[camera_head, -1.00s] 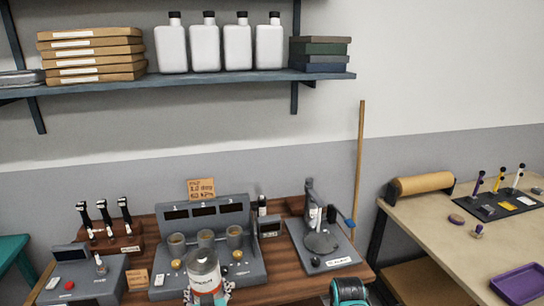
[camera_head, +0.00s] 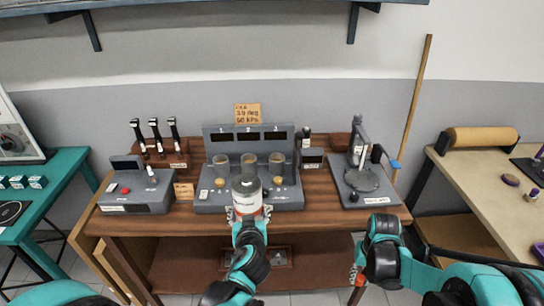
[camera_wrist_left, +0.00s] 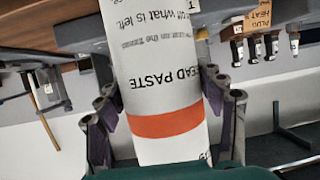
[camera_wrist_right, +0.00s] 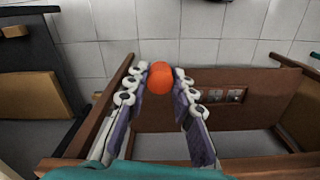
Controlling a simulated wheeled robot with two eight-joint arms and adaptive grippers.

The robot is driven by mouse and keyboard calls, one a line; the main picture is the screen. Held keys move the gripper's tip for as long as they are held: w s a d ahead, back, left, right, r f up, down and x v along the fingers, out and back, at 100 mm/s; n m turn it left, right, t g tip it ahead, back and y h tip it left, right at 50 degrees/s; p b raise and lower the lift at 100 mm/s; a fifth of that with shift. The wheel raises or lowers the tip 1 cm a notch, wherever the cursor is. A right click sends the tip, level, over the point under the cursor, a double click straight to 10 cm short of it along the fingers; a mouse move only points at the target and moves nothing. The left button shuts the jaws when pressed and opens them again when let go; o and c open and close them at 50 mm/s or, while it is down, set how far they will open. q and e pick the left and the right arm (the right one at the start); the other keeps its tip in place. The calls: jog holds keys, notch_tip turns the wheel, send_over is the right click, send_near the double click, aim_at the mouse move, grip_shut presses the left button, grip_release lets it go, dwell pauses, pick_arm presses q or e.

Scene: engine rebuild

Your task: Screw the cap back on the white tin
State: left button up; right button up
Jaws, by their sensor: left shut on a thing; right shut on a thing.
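The white tin (camera_head: 248,197) with a red band stands upright in my left gripper (camera_head: 248,214), in front of the grey test rig. The head view shows no cap on its grey top. The left wrist view shows the tin (camera_wrist_left: 165,90) close up, with black lettering and the left fingers on both sides. My right gripper (camera_wrist_right: 164,88) is shut on an orange-red cap (camera_wrist_right: 159,80) at its fingertips. In the head view my right gripper (camera_head: 356,274) is low at the bench's right front, apart from the tin and partly hidden by its own arm.
The wooden bench (camera_head: 190,218) carries the grey rig (camera_head: 220,202) with several cups, a grey box (camera_head: 135,200) at left and a stand with a round plate (camera_head: 361,180) at right. A teal table (camera_head: 70,190) is at far left and a beige table (camera_head: 470,190) at right.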

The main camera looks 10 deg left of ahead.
pick_arm(q)
jog(key=w+d+f+m+g+h, duration=0.1)
jog(key=d+f+m+h, duration=0.3)
jog(key=d+m+h, duration=0.2)
jog(key=w+d+f+m+g+h, duration=0.1)
jog(key=d+f+m+h, duration=0.4)
jog(key=d, duration=0.5)
jog(key=m+g+h, duration=0.1)
jog(key=h, duration=0.1)
jog(key=shift+w+m+h, duration=0.2)
jog(key=shift+m+h, duration=0.1)
jog(key=shift+h, duration=0.1)
jog(key=shift+d+f, duration=0.1)
pick_arm(e)
jog(key=w+a+r+n, duration=0.2)
jog(key=w+a+r, duration=0.7)
jog(key=w+r, duration=0.4)
jog(key=s+a+r, duration=0.1)
jog(key=a+r, duration=0.4)
jog(key=r, duration=0.2)
jog(key=s+a+r, duration=0.2)
jog(key=a+r, duration=0.3)
jog(key=r, duration=0.3)
jog(key=shift+s+n, duration=0.25)
jog(key=shift+n, duration=0.15)
jog(key=shift+a, duration=0.1)
